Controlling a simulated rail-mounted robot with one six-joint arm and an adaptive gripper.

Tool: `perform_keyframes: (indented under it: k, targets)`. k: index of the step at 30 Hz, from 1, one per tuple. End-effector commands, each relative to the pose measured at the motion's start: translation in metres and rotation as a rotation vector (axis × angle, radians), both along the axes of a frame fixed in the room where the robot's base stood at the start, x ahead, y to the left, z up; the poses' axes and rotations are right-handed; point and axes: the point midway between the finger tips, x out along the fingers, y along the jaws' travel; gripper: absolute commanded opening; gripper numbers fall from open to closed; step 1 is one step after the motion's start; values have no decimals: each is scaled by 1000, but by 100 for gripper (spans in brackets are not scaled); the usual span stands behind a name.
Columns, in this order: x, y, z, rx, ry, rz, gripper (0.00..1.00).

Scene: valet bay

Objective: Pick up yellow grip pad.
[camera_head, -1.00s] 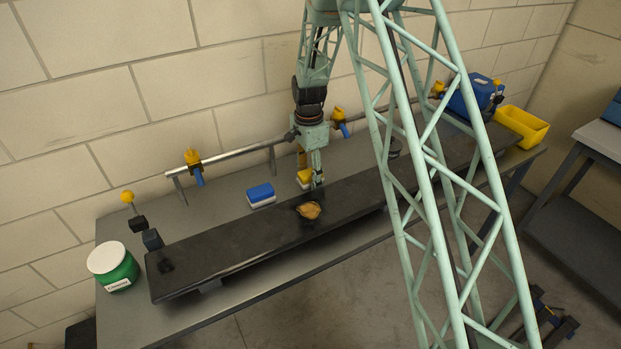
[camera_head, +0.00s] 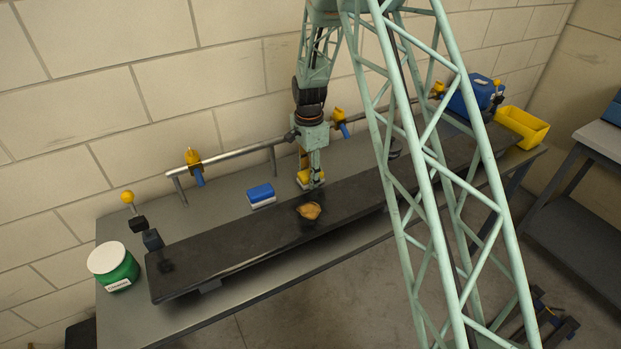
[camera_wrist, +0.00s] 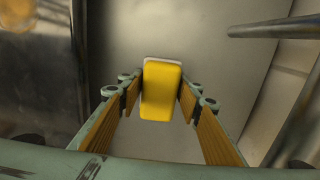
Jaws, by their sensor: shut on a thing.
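The yellow grip pad (camera_head: 304,178) has a yellow top and a pale base. It is at the bench, behind the long dark board, and partly hidden by my gripper in the head view. In the wrist view the yellow grip pad (camera_wrist: 161,92) sits between the two fingers. My gripper (camera_head: 312,178) points down over it, and its fingers (camera_wrist: 160,90) close on the pad's two sides. I cannot tell whether the pad is clear of the bench top.
A blue pad (camera_head: 261,195) lies to the left. The dark board (camera_head: 240,236) carries a tan lump (camera_head: 309,211) just in front of my gripper. A metal rail (camera_head: 240,151) with yellow-and-blue clamps runs behind. A green tub (camera_head: 113,268) stands left, a yellow bin (camera_head: 522,127) far right.

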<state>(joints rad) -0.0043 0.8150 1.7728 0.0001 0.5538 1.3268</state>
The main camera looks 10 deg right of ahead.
Motion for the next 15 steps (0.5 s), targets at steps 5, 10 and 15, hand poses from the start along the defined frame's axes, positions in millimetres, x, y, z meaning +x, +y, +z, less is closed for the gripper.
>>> perform_keyframes:
  k: [5,10,15]
  targets:
    - [0,0,1,0,0,0,22]
    - [1,0,7,0,-2,0,22]
    - [1,0,21,0,-1,0,22]
